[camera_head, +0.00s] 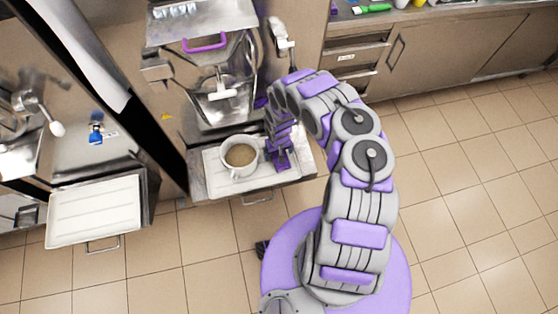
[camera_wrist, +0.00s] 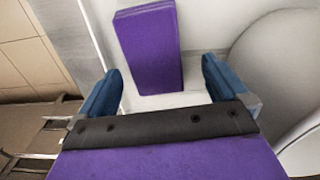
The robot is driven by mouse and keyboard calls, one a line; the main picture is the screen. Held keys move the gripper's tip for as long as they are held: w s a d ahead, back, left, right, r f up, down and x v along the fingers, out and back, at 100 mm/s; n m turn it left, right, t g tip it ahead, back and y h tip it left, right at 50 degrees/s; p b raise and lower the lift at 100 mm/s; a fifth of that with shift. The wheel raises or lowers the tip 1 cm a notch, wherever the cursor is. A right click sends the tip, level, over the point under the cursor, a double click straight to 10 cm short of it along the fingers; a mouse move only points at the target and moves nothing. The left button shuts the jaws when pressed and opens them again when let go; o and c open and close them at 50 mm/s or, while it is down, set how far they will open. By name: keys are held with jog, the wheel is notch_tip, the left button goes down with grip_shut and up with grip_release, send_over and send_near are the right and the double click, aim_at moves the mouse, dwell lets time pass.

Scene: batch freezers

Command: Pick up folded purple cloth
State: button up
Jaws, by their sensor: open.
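The folded purple cloth (camera_wrist: 148,48) lies flat on a pale tray surface in the wrist view, a neat rectangle with layered edges at its far end. My gripper (camera_wrist: 160,72) is open, with one blue finger to the left and one to the right of the cloth's near end. The fingers look apart from the cloth, and nothing is between them in their grip; the height gap is hard to judge. In the head view my gripper (camera_head: 279,158) is over the right part of the tray; its purple parts and the cloth are hard to tell apart there.
A white pot with brown contents (camera_head: 240,157) stands on the white tray (camera_head: 212,180), left of my gripper; its rounded side fills the right of the wrist view (camera_wrist: 275,65). A freezer machine (camera_head: 215,95) rises behind. Another white tray (camera_head: 95,210) is at left. Tiled floor is clear at right.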

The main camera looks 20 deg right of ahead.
jog(key=shift+f, duration=0.9)
jog(key=shift+s+d+f+b, duration=0.15)
jog(key=shift+f+b, duration=0.1)
jog(key=shift+b, duration=0.15)
jog(key=shift+d, duration=0.35)
jog(key=shift+a, duration=0.35)
jog(key=c, duration=0.7)
jog(key=shift+d, duration=0.25)
jog(key=c, duration=0.4)
notch_tip(320, 180, up, 10)
jog(key=p, duration=0.6)
jog(key=shift+a, duration=0.1)
